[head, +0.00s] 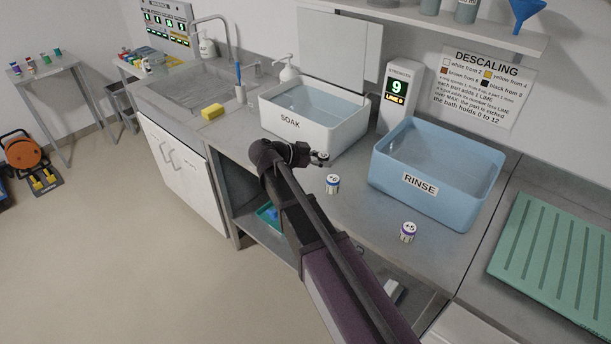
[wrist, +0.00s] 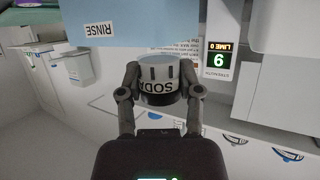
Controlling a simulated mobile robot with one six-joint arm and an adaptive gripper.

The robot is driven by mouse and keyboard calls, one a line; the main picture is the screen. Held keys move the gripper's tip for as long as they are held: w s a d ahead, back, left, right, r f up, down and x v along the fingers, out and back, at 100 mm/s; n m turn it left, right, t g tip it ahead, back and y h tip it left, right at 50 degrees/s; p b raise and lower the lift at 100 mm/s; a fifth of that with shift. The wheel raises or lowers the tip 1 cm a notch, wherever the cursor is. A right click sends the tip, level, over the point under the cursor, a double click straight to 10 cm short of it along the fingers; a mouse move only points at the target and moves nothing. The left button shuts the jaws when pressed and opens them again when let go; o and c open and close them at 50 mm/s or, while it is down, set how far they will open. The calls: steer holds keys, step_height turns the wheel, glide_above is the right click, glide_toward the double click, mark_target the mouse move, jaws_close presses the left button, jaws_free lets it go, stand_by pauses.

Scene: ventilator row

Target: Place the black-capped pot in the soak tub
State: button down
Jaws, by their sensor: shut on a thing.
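My gripper (head: 309,155) is shut on a small pot, which shows in the wrist view (wrist: 160,74) between the two fingers. In the head view the pot (head: 322,158) is small and partly hidden by my gripper. The soak tub (head: 292,122) is white, labelled SOAK, and holds clear liquid. My gripper and the pot appear in front of its near right side, outside its opening in the picture.
The blue rinse tub (head: 415,189) stands right of the soak tub, with a strength display (head: 399,91) reading 9 behind, between them. Two white pots, marked +8 (head: 333,184) and +5 (head: 408,232), stand on the counter. A soap dispenser (head: 288,72) stands behind the soak tub.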

steer(key=shift+a, duration=0.2)
steer(key=shift+s+f, duration=0.15)
steer(key=shift+f, duration=0.05)
steer(key=s+d+f+n+t+b, duration=0.1)
steer(key=s+f+b, duration=0.1)
steer(key=s+f+n+t+y+b, duration=0.1)
steer(key=s+f+b, duration=0.1)
steer(key=b, duration=0.1)
steer(key=s+d+f+t+b, duration=0.1)
steer(key=s+f+b, duration=0.1)
steer(key=s+f, duration=0.1)
steer(key=shift+d+f+n+y+b, duration=0.1)
steer(key=shift+d+n+y+b, duration=0.2)
steer(key=shift+d+n+b, duration=0.1)
steer(key=w+a, duration=0.2)
steer(key=w, duration=0.2)
steer(key=w+a+f, duration=0.1)
steer(key=w+a, duration=0.1)
steer(key=w, duration=0.3)
steer(key=w+a+b, duration=0.1)
steer(key=w+a, duration=0.1)
steer(key=w, duration=0.2)
steer(key=shift+w+f, duration=0.15)
steer(key=shift+w, duration=0.15)
